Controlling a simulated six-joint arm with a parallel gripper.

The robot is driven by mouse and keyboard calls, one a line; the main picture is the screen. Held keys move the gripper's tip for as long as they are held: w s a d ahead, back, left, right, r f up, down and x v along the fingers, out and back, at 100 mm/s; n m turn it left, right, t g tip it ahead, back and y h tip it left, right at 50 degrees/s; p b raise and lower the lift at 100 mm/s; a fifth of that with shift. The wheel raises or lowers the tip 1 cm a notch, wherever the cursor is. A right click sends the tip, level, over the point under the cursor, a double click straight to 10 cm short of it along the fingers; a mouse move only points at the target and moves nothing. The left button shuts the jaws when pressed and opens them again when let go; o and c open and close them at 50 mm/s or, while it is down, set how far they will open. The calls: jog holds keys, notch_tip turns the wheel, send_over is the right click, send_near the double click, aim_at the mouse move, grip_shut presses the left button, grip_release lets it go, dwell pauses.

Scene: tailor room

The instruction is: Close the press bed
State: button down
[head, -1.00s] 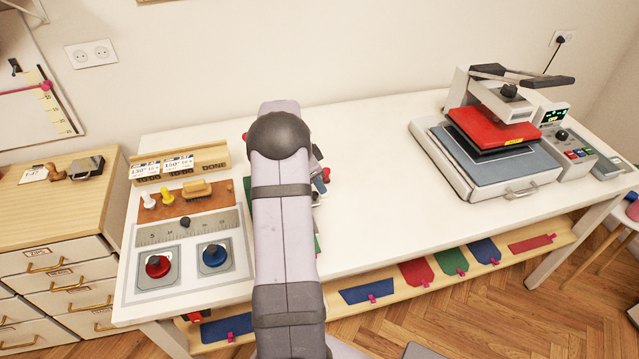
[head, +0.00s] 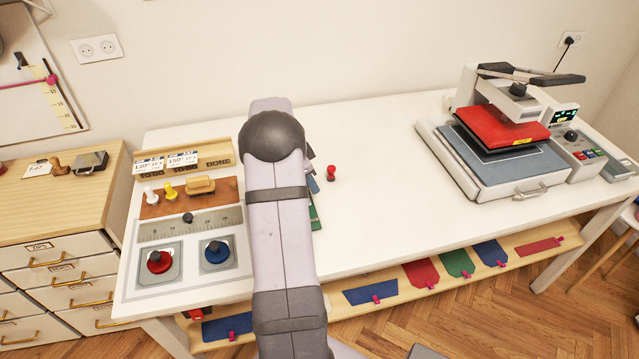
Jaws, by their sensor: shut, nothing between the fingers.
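The press (head: 470,85) stands at the right of the white table. Its bed (head: 500,178), a grey-blue pad in a pale frame with a front handle (head: 530,191), sticks out in front of the red upper plate (head: 505,126). A dark layer shows under the red plate, with a gap above the bed. The black lever (head: 530,74) is on top. My arm stands upright left of the middle, well left of the press.
A red-knobbed piece (head: 331,172) stands just right of my arm, beside partly hidden green and blue pieces (head: 313,200). A control box (head: 575,145) adjoins the press. A tool board (head: 190,240) lies at the left. The table between arm and press is clear.

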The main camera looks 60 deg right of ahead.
jog(key=s+d, duration=0.2)
jog(key=shift+d+r, duration=0.35)
jog(key=shift+r, duration=0.05)
jog(key=shift+d+r, duration=0.2)
jog(key=shift+r, duration=0.1)
jog(key=b+v, duration=0.3)
jog(key=v, duration=0.6)
jog(key=s+d+f+m+t+y+p, duration=0.1)
jog(key=s+f+m, duration=0.15)
jog(key=s, duration=0.65)
jog(key=s+d+f+m+y, duration=0.2)
jog(key=s+m, duration=0.1)
jog(key=s, duration=0.6)
jog(key=s+d+f+m+t+y+p, duration=0.1)
jog(key=s+f+m, duration=0.2)
jog(key=s, duration=0.5)
jog(key=w+r+t, duration=0.2)
jog(key=w+t, duration=0.2)
jog(key=w, duration=0.3)
jog(key=w+a+r+n+t+y, duration=0.1)
jog(key=w+r+t, duration=0.2)
jog(key=w, duration=0.4)
jog(key=shift+a+r+t+y, duration=0.2)
jog(key=shift+a+t+y, duration=0.1)
jog(key=shift+t, duration=0.1)
